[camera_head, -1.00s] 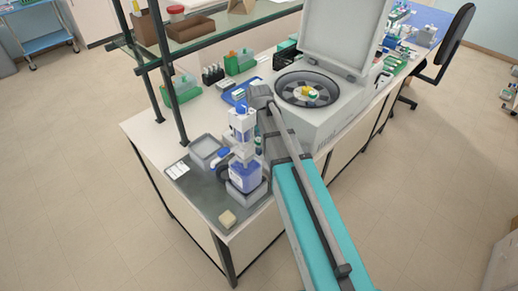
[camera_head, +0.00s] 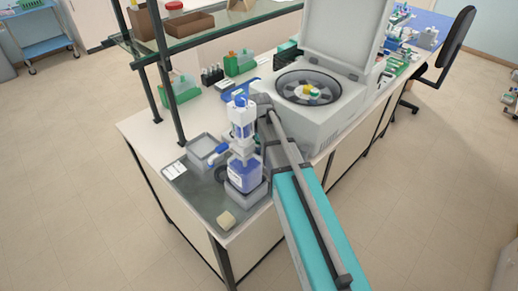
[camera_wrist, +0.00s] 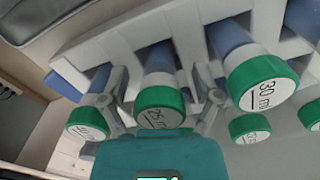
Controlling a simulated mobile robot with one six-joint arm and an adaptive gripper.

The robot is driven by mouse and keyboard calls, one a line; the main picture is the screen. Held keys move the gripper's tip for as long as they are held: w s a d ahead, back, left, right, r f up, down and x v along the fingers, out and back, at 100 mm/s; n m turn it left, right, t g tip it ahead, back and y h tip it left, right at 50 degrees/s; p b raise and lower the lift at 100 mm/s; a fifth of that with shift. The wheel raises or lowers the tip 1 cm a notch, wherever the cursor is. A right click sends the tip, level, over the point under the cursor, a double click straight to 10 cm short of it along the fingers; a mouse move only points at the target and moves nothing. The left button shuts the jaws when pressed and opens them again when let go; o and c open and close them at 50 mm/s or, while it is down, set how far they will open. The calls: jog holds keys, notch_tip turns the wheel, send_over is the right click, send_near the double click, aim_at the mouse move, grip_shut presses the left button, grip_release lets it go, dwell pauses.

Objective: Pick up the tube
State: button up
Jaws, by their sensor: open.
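Several tubes with blue bodies and green caps stand in a pale rack (camera_wrist: 95,40) in the wrist view. The middle tube (camera_wrist: 160,106) carries a cap marked 25 ml. My gripper (camera_wrist: 158,88) has one finger on each side of this tube, with the fingers apart. I cannot tell whether they touch it. A larger tube marked 30 ml (camera_wrist: 262,84) is to the right, and another tube (camera_wrist: 87,125) is to the left. In the head view the gripper and this rack are not clearly visible near my arm.
In the head view a centrifuge (camera_head: 325,118) with a raised lid stands behind my arm. A blue-and-white bottle dispenser (camera_head: 244,172) stands left of the arm, beside a grey tray (camera_head: 203,146). A shelf frame (camera_head: 172,98) rises at left.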

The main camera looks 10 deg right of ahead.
dwell(0.3)
jog(key=c, duration=1.1)
jog(key=shift+r, duration=0.1)
notch_tip(320, 180, up, 10)
jog(key=p, duration=1)
